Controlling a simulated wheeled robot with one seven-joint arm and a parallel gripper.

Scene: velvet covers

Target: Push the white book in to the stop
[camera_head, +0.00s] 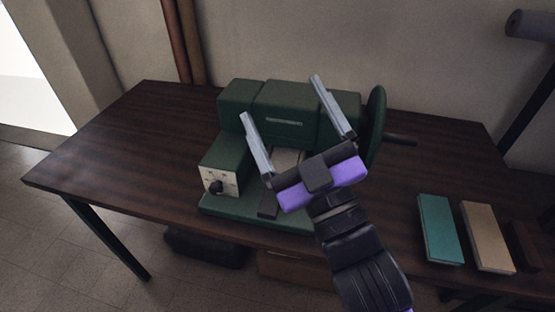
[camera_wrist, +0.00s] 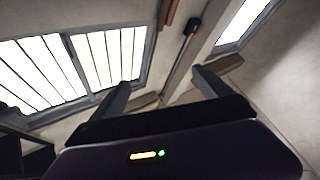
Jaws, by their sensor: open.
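My gripper (camera_head: 280,97) is raised in front of the dark green machine (camera_head: 240,98) on the table, its two grey fingers wide apart with nothing between them. A pale flat piece (camera_head: 287,158) shows in the machine's middle opening, behind my gripper; it may be the white book, but most of it is hidden and I cannot tell how far in it sits. The stop is not visible. In the wrist view my gripper (camera_wrist: 161,78) shows spread fingers pointing toward windows and wall, with no book in sight.
The dark wooden table (camera_head: 120,135) is clear at its left. A green wheel (camera_head: 375,125) with a handle juts from the machine's right. A teal book (camera_head: 440,228), a tan book (camera_head: 487,236) and a dark brown block (camera_head: 526,246) lie at the right. A control box (camera_head: 221,182) sits front left.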

